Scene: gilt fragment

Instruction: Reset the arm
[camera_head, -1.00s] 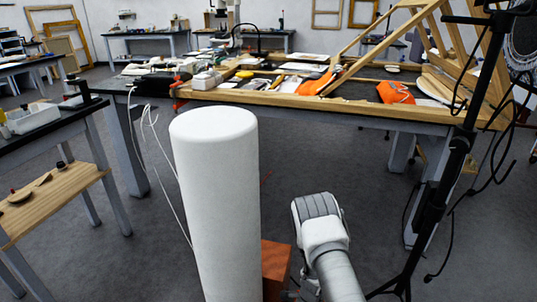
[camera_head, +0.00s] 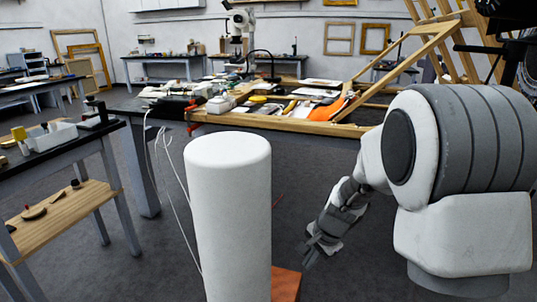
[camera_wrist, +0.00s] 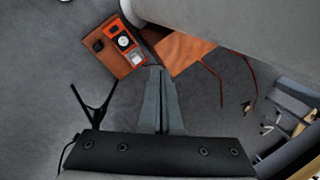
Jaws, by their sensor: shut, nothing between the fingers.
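My gripper (camera_head: 316,246) hangs low in the head view, right of my white column, at the end of my folded arm. The wrist view shows its two grey fingers (camera_wrist: 160,72) together with nothing between them. My large white and grey arm links fill the right of the head view and hide part of the workbench.
A cluttered workbench (camera_head: 232,118) with a wooden frame stands ahead. A side table (camera_head: 70,140) with a lower wooden shelf (camera_head: 52,208) is at left. An orange-brown box (camera_head: 286,284) sits by my column and shows in the wrist view (camera_wrist: 118,50). Grey floor lies between.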

